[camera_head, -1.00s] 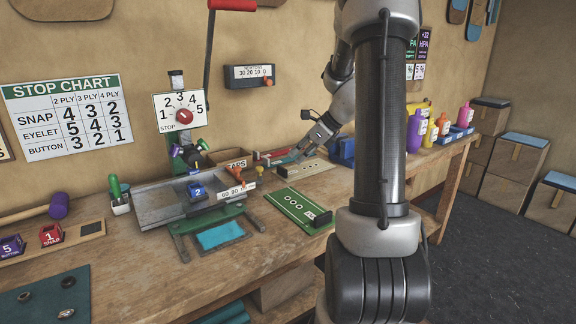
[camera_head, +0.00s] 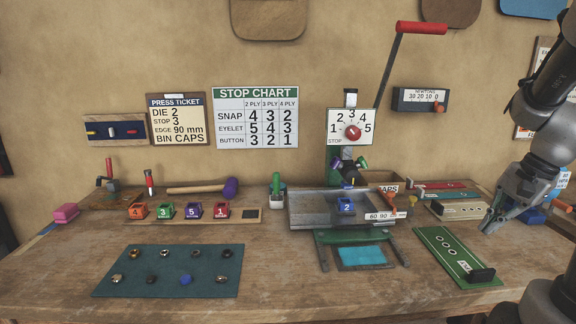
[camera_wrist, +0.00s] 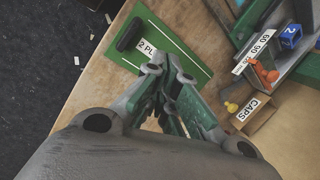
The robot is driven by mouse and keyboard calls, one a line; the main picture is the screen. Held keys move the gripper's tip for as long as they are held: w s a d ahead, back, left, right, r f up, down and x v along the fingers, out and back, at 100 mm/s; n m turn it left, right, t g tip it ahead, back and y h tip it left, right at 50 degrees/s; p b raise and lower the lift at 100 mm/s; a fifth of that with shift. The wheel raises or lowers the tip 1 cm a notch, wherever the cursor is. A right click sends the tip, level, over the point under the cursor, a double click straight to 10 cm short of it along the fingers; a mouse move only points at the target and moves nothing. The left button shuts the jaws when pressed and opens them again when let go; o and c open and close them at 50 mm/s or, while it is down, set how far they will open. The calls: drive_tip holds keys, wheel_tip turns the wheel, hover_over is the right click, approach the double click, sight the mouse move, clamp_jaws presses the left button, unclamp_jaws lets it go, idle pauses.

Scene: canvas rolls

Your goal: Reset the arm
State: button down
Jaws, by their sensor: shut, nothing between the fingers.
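My gripper (camera_head: 489,228) is at the right of the head view, above the bench's right part and to the right of the green board (camera_head: 437,245). In the wrist view my gripper (camera_wrist: 172,128) points down over the bench, its fingers together with nothing between them. The green board with a black block also shows there (camera_wrist: 178,40), beyond the fingertips. My gripper appears apart from the things around it. My arm comes in from the right edge of the head view.
The press (camera_head: 300,208) with its red-handled lever stands right of centre, a blue die marked 2 (camera_head: 346,205) on it. A teal mat (camera_head: 205,284) with small caps lies at front left. Dies (camera_head: 136,211) stand behind it. The front middle of the bench is clear.

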drive_tip(key=s+a+r+n+t+h, duration=0.2)
drive_tip(key=s+a+r+n+h, duration=0.1)
drive_tip(key=s+a+r+n, duration=0.5)
drive_tip(key=s+a+n, duration=0.1)
drive_tip(key=s+n, duration=0.2)
drive_tip(key=n, duration=0.1)
drive_tip(key=shift+s+a+n, duration=0.2)
drive_tip(key=shift+a+n, duration=0.1)
drive_tip(key=shift+n, duration=0.1)
